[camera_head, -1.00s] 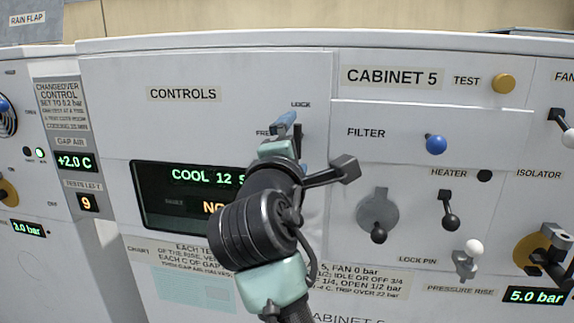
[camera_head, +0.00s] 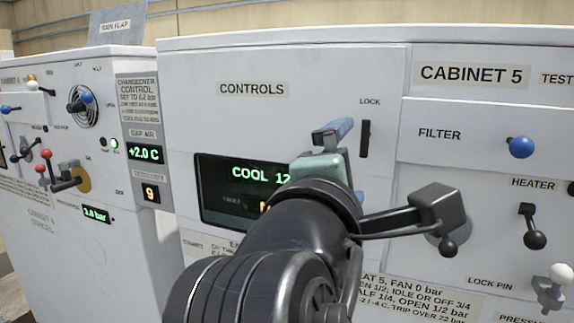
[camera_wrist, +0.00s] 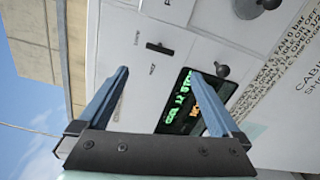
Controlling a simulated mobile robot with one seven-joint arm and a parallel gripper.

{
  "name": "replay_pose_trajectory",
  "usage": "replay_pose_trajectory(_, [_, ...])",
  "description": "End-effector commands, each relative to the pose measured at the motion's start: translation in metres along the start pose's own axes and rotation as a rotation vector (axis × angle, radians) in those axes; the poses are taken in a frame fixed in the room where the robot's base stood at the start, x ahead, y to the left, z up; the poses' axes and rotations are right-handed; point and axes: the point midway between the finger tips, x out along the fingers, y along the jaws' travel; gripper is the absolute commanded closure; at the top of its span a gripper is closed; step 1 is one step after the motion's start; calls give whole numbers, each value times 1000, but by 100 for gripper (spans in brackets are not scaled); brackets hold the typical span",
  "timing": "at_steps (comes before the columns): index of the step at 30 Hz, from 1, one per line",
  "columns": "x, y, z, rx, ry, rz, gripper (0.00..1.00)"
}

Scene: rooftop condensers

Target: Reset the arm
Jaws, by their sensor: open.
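My gripper (camera_head: 333,134) is in front of the white Cabinet 5 panel, near the black lock slot (camera_head: 365,138). My dark arm covers part of the display and the panel below it. In the wrist view my gripper (camera_wrist: 165,92) has its two blue fingers wide apart with nothing between them. The lock slot (camera_wrist: 160,48) and the green-lit display (camera_wrist: 187,102) show beyond the fingers. The display (camera_head: 240,190) reads "COOL 12" with the rest hidden.
On the right are the blue filter knob (camera_head: 521,147), the black heater lever (camera_head: 533,232) and the white lock pin knob (camera_head: 561,274). To the left stands a second white cabinet (camera_head: 60,260) with red and blue knobs. A narrow changeover control strip (camera_head: 138,110) lies between.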

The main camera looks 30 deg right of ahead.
Motion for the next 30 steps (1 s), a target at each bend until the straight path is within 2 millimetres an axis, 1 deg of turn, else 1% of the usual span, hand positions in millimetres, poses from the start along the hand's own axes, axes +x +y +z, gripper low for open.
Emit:
replay_pose_trajectory(6, [0, 0, 0, 0, 0, 0, 0])
replay_pose_trajectory(8, [-1, 1, -3, 15, 9, 6, 0])
replay_pose_trajectory(11, [-8, 9, -20, 120, 76, 54, 0])
replay_pose_trajectory(13, [-20, 21, -41, 267, 168, 108, 0])
replay_pose_trajectory(14, [-28, 27, -51, 349, 218, 134, 0])
replay_pose_trajectory(16, [-49, 44, -75, 568, 358, 188, 0])
replay_pose_trajectory(17, [-61, 52, -84, 669, 425, 209, 0])
replay_pose_trajectory(18, [-76, 62, -95, 806, 515, 227, 0])
replay_pose_trajectory(20, [-101, 76, -106, 1011, 652, 240, 0])
replay_pose_trajectory(21, [-118, 84, -111, 1143, 744, 241, 0])
replay_pose_trajectory(24, [-156, 102, -115, 1442, 959, 216, 0])
replay_pose_trajectory(27, [-186, 113, -111, 1671, 1134, 172, 0])
replay_pose_trajectory(30, [-205, 120, -105, 1818, 1253, 130, 0])
